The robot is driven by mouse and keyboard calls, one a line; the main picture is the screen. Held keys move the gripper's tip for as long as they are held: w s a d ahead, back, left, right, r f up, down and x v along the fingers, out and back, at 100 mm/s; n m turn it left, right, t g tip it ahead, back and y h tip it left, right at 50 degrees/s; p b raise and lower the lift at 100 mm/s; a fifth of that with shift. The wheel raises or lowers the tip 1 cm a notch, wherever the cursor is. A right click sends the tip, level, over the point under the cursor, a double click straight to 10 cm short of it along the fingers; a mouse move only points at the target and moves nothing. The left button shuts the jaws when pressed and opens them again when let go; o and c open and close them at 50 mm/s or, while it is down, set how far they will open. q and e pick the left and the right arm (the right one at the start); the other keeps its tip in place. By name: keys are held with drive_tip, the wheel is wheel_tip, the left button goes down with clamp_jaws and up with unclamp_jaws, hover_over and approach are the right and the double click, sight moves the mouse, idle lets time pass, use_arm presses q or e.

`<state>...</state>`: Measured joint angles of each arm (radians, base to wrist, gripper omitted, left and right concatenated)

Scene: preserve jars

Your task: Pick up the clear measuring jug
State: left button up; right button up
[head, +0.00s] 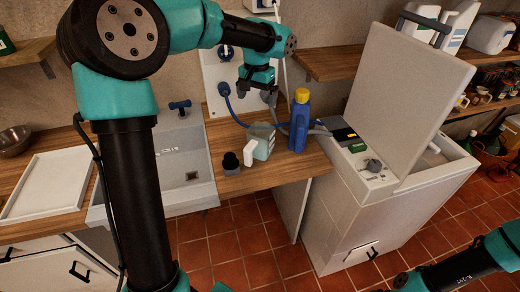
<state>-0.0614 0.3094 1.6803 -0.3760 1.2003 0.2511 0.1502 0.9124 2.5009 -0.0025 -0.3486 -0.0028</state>
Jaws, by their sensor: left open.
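The clear measuring jug (264,140) stands on the wooden worktop (285,173), left of a blue bottle with a yellow cap (299,122). It looks pale and see-through, with a white part, perhaps its handle, on its lower left. My left gripper (258,101) is open and points down above the jug, apart from it. Nothing shows between its fingers. Part of my right arm shows at the lower right, but its fingertips are not visible.
A small black-topped container (231,162) stands left of the jug. Blue hoses hang behind the jug and bottle. The worktop's front edge is clear.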

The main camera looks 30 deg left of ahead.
sight(258, 139)
use_arm(q)
wheel_tip(258, 139, down, 12)
idle(0.7)
drive_tip(key=shift+f, duration=0.1)
drive_tip(key=shift+d+f, duration=0.1)
drive_tip(key=shift+f, duration=2.45)
drive_tip(key=c, duration=1.2)
drive_tip(key=shift+r, duration=0.15)
